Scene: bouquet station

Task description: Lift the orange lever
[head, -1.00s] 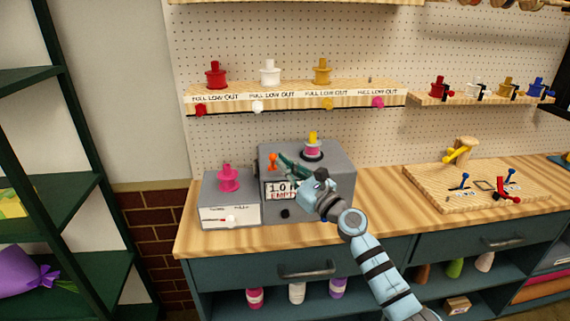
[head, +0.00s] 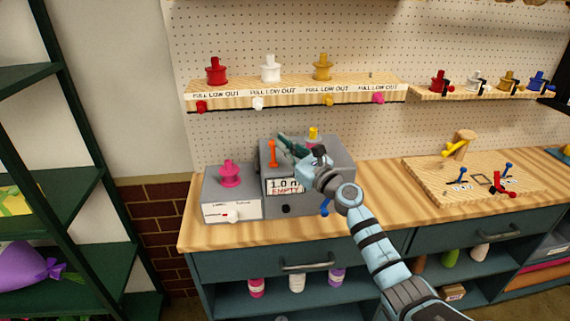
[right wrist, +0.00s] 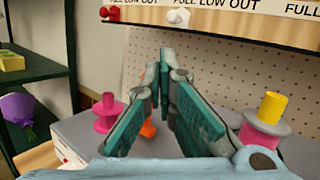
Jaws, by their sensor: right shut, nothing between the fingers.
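The orange lever (head: 271,154) stands upright at the front left of the grey machine (head: 335,184). My right gripper (head: 281,138) is shut and empty. Its fingertips are just to the right of the lever's top and a little above it; I cannot tell whether they touch. In the right wrist view the teal fingers (right wrist: 163,75) meet at their tips, and part of the orange lever (right wrist: 148,130) shows low between them, the rest hidden. The machine's display reads "1.0" and, in red, "EMPTY". My left gripper is out of view.
A smaller grey box (head: 228,208) with a pink spool (head: 229,174) stands left of the machine. A yellow-topped spool (head: 313,133) is on the machine, partly behind my gripper. A shelf (head: 300,92) with spools hangs above. A wooden board (head: 425,178) lies at right.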

